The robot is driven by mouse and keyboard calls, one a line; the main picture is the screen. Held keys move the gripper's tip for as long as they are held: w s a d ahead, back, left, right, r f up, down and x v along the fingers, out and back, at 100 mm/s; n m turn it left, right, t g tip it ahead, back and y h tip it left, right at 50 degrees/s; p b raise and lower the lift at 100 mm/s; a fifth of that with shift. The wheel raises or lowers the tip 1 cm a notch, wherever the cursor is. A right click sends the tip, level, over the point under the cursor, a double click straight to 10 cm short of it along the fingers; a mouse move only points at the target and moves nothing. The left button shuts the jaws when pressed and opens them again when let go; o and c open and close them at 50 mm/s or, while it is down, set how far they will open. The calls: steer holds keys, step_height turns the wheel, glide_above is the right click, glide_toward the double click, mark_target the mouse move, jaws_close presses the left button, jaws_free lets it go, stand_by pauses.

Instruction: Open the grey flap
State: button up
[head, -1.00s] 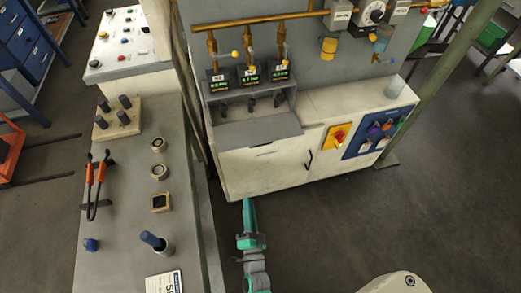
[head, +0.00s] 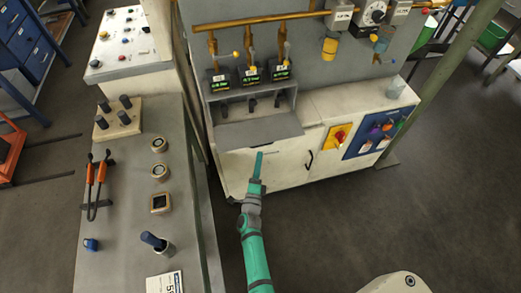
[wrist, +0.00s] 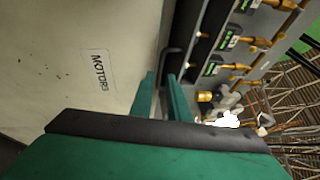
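The grey flap (head: 260,132) is a flat panel on the front of the bench, below a recess with several small levers. In the wrist view, a grey strip (wrist: 181,25) that looks like the flap's edge runs beside the cream panel, with a dark bar handle (wrist: 172,52) near it. My gripper (head: 260,155) is just below the flap's front edge, in front of the cream panel. In the wrist view my gripper (wrist: 163,78) shows two green fingers apart, with the handle just beyond the tips. I cannot tell whether they touch it.
The cream panel bears a "MOTORS" label (wrist: 98,84). To the right are a black door handle (head: 309,160), a red-and-yellow switch (head: 340,136) and a blue socket panel (head: 378,132). A grey console (head: 125,215) stands at the left. Floor at right is open.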

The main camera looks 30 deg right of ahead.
mark_target(258, 134)
steer(key=shift+x, duration=2.45)
steer(key=shift+s+d, duration=0.1)
jaws_close()
steer(key=shift+w+a, duration=0.2)
steer(key=shift+w, duration=0.05)
